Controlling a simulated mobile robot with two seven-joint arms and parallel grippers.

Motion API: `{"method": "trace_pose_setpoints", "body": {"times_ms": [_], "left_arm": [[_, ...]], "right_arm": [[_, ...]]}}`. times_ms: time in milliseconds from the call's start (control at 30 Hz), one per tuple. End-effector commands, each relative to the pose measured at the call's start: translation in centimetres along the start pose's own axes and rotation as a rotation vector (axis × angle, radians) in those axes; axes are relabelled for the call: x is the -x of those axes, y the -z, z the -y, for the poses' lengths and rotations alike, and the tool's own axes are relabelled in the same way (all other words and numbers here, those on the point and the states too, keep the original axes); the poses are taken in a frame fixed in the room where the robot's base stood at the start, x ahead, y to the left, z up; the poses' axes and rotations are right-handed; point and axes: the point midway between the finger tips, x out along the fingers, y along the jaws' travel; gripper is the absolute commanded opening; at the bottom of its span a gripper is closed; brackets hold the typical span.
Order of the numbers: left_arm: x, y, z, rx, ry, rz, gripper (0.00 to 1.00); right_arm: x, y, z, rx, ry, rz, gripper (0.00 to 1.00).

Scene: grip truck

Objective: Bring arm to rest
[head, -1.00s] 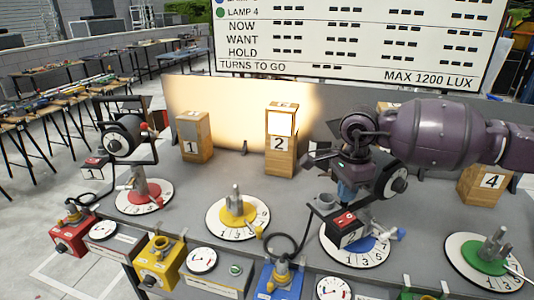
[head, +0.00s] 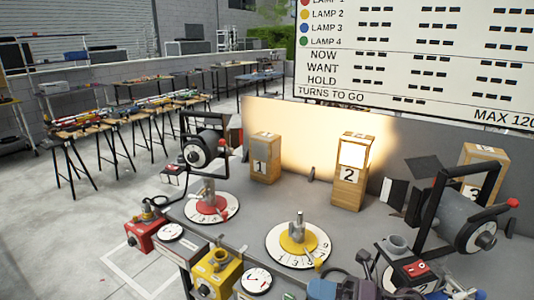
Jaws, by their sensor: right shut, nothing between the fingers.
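My left gripper is not in view.
A lamp (head: 203,148) stands over the red dial (head: 211,206). Another lamp (head: 467,218) stands at the right, near my right gripper. Wooden blocks 1 (head: 265,160) and 2 (head: 350,175) stand behind. A red box (head: 144,234) and yellow box (head: 217,273) line the front.

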Motion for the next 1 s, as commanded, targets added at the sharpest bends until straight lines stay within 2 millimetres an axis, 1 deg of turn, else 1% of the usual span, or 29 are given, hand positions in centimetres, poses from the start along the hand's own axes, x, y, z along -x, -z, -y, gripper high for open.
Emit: {"method": "trace_pose_setpoints", "body": {"times_ms": [33,167,267,367,400,467,500,567,600,667,700,800,833,900,1000], "left_arm": [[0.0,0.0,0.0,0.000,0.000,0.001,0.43],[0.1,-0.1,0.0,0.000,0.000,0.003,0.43],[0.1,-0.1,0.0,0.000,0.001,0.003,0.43],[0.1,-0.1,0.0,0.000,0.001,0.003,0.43],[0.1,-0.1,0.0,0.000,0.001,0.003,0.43],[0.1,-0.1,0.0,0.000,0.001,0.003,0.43],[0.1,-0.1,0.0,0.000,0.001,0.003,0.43],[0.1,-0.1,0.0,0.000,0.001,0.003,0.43],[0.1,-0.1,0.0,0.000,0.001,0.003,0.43],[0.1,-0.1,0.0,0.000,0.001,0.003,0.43],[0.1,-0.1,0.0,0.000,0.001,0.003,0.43],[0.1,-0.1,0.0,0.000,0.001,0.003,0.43],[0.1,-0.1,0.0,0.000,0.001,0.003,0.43],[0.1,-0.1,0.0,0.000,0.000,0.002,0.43],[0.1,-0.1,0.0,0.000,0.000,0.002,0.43]], "right_arm": [[0.4,0.0,0.5,-0.103,-0.024,0.101,0.00],[2.4,-0.7,2.1,-0.371,-0.074,0.365,0.00],[4.8,-0.8,4.2,-0.583,-0.105,0.570,0.00],[7.8,-0.1,6.6,-0.797,-0.133,0.774,0.00],[9.2,0.5,7.7,-0.885,-0.144,0.856,0.00],[11.2,1.6,9.4,-1.014,-0.161,0.978,0.00],[12.7,2.5,10.5,-1.100,-0.170,1.060,0.00],[14.9,4.2,12.2,-1.228,-0.187,1.181,0.00],[16.2,5.6,13.2,-1.310,-0.198,1.258,0.00],[18.1,7.6,14.5,-1.423,-0.214,1.364,0.00],[19.2,9.0,15.2,-1.491,-0.226,1.428,0.00],[21.4,12.0,16.5,-1.624,-0.248,1.555,0.00],[21.8,12.7,16.7,-1.654,-0.254,1.582,0.00],[22.6,13.9,17.1,-1.704,-0.263,1.631,0.00],[23.0,14.8,17.4,-1.741,-0.271,1.663,0.00]]}}
